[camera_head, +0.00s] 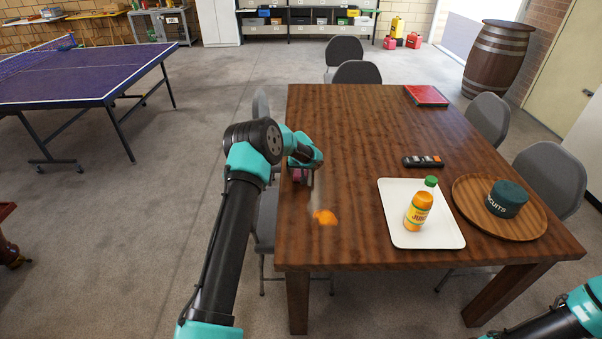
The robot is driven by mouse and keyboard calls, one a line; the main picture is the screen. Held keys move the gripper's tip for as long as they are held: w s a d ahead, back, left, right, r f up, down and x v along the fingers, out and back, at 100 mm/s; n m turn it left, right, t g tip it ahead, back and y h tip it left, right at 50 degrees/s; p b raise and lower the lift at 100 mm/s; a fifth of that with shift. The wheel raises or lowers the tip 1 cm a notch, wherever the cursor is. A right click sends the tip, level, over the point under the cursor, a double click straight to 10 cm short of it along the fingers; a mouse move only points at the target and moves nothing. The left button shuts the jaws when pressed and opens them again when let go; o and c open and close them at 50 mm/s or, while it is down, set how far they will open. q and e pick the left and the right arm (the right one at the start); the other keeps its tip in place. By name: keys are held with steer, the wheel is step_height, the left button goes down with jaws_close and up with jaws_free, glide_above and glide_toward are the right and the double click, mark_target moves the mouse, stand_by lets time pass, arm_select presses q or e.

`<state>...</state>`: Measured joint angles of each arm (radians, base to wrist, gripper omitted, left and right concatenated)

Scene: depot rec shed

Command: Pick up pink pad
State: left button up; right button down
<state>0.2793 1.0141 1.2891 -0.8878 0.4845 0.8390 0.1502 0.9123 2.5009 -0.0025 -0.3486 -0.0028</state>
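I cannot tell whether the pad rests on the table or is held. My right arm enters at the lower right corner, and its gripper is out of view.
A small orange object (325,217) lies near the gripper. A white tray (451,232) holds an orange juice bottle (418,211). A round wooden tray (530,226) holds a dark biscuit tin (506,199). A remote (423,162) and red book (426,96) lie farther back. Chairs surround the table.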

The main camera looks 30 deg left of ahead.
arm_select(q)
steer(key=shift+c, duration=0.3)
steer(key=c, duration=1)
steer(key=shift+o, duration=0.2)
steer(key=shift+r, duration=0.1)
steer(key=shift+r, duration=1.55)
steer(key=shift+s+d+r, duration=0.1)
steer(key=shift+s+r, duration=0.05)
steer(key=shift+s, duration=0.05)
steer(key=s+d, duration=0.2)
steer(key=s, duration=0.2)
steer(key=s+d+r, duration=0.1)
steer(key=s+d, duration=0.2)
steer(key=s, duration=0.2)
steer(key=s+d, duration=0.3)
steer(key=s, duration=0.1)
steer(key=shift+s+d+r, duration=0.1)
steer(key=shift+s+r, duration=0.05)
steer(key=shift+r, duration=0.05)
